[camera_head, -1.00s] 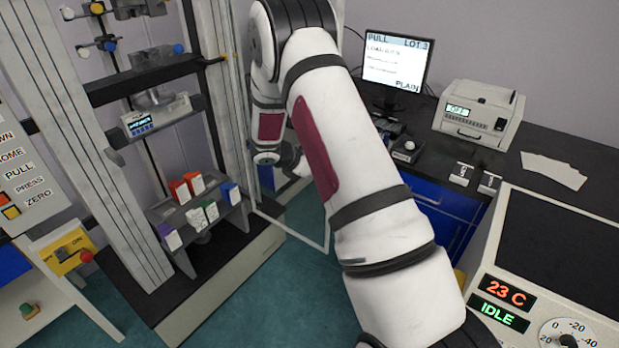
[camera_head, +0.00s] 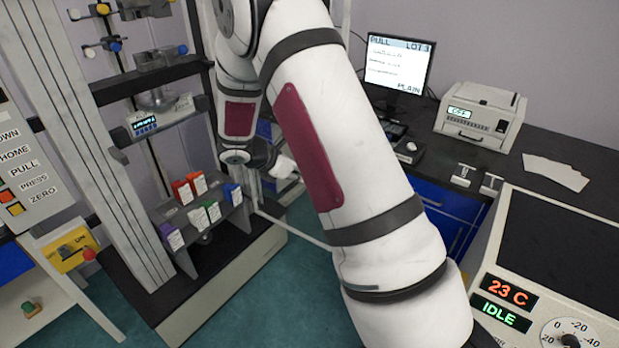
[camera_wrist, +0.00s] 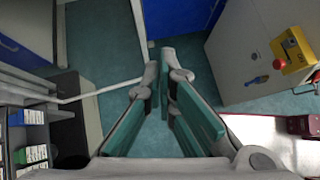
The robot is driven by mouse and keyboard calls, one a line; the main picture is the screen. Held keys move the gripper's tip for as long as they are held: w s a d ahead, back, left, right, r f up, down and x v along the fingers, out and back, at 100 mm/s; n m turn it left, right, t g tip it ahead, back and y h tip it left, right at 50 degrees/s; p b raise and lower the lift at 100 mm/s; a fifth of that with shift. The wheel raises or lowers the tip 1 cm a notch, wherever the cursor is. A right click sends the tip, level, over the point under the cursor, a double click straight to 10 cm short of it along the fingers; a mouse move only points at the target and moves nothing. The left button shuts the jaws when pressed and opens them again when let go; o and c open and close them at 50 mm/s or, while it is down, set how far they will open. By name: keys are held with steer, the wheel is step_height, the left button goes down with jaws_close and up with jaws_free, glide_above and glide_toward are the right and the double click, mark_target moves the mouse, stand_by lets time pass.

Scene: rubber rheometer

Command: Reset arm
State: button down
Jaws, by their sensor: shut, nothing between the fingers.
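My gripper (camera_wrist: 163,78) shows in the wrist view with its two green-padded fingers close together at the tips, shut and empty, above the teal floor. In the head view my arm is folded in front of the tall test frame (camera_head: 105,150), and the forearm hides most of the gripper. No object is held.
A rack of coloured boxes (camera_head: 200,210) stands in the frame's lower part, left of my wrist. A monitor (camera_head: 397,65) and a white instrument (camera_head: 484,110) stand on the black bench. A panel reading 23 C and IDLE (camera_head: 505,302) is at lower right.

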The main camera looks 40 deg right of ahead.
steer(key=s+a+r+m+y, duration=0.2)
steer(key=s+a+r+m, duration=0.25)
steer(key=s+r, duration=0.35)
steer(key=s+a+r+m+y, duration=0.2)
steer(key=s+a+r+m, duration=0.25)
steer(key=r, duration=0.45)
steer(key=s+a+r+m+t+y, duration=0.2)
steer(key=s+a+m, duration=0.3)
steer(key=s, duration=0.3)
steer(key=s+a+r+m+t+y, duration=0.2)
steer(key=s+a+r+m+y, duration=0.1)
steer(key=s, duration=0.5)
steer(key=a+r+m, duration=0.1)
steer(key=a, duration=0.1)
steer(key=shift+a+r+m+t, duration=0.15)
steer(key=shift+a+m+t, duration=0.2)
steer(key=shift+m+t, duration=0.05)
